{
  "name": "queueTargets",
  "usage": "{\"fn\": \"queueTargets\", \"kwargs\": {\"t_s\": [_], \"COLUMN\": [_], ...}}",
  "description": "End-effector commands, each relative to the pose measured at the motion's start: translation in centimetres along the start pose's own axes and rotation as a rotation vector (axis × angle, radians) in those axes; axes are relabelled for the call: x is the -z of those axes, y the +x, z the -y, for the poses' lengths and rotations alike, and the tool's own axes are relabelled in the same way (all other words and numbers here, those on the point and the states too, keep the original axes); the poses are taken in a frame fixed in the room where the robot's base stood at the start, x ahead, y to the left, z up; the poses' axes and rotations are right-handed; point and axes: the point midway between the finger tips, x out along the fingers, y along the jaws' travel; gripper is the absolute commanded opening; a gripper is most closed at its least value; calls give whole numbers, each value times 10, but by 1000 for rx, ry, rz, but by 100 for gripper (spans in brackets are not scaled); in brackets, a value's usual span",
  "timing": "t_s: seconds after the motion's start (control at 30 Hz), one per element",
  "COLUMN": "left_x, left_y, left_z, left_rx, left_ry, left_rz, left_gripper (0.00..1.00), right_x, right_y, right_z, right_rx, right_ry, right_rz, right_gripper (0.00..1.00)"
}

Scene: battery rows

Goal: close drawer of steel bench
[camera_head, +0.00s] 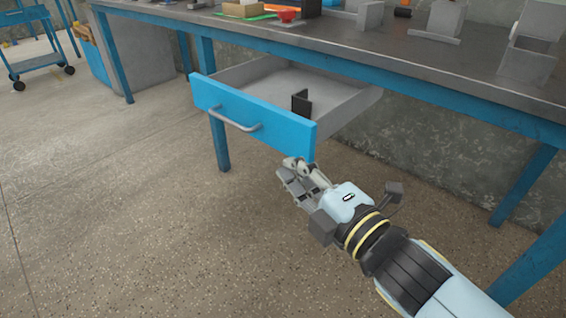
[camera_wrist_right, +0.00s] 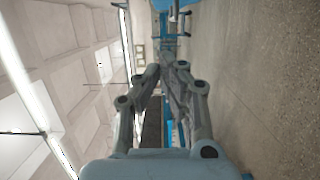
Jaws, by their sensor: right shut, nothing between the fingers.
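The blue-fronted drawer (camera_head: 200,92) of the steel bench (camera_head: 330,42) stands pulled out in the head view, with a grey curved handle (camera_head: 237,121) on its front. A small dark object (camera_head: 301,103) stands inside the drawer. My right gripper (camera_head: 287,172) is shut and empty, just below and in front of the right end of the drawer front. I cannot tell whether it touches the drawer. It also shows in the right wrist view (camera_wrist_right: 166,62), fingers together, with blue parts behind and below them. My left gripper is not in view.
Several items stand on the bench top, among them grey metal blocks (camera_head: 529,62) and a red funnel-like piece (camera_head: 287,15). Blue legs (camera_head: 219,144) stand under the bench. A blue trolley (camera_head: 30,55) is at the far left. The floor in front is clear.

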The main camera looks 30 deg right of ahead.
Motion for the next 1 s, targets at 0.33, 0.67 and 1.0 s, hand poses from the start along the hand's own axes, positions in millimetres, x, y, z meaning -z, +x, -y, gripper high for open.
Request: {"fn": "queueTargets", "kwargs": {"t_s": [0.33,0.67,1.0], "left_x": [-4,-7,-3], "left_y": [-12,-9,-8], "left_z": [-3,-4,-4], "left_rx": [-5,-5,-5], "left_ry": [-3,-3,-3], "left_rz": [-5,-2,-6], "left_gripper": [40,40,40], "right_x": [0,-22,-39], "right_y": [59,104,108], "right_z": [-5,0,-1], "right_rx": [-5,1,1], "right_ry": [2,-1,4], "right_rz": [1,0,1], "right_gripper": [0,0,0]}}
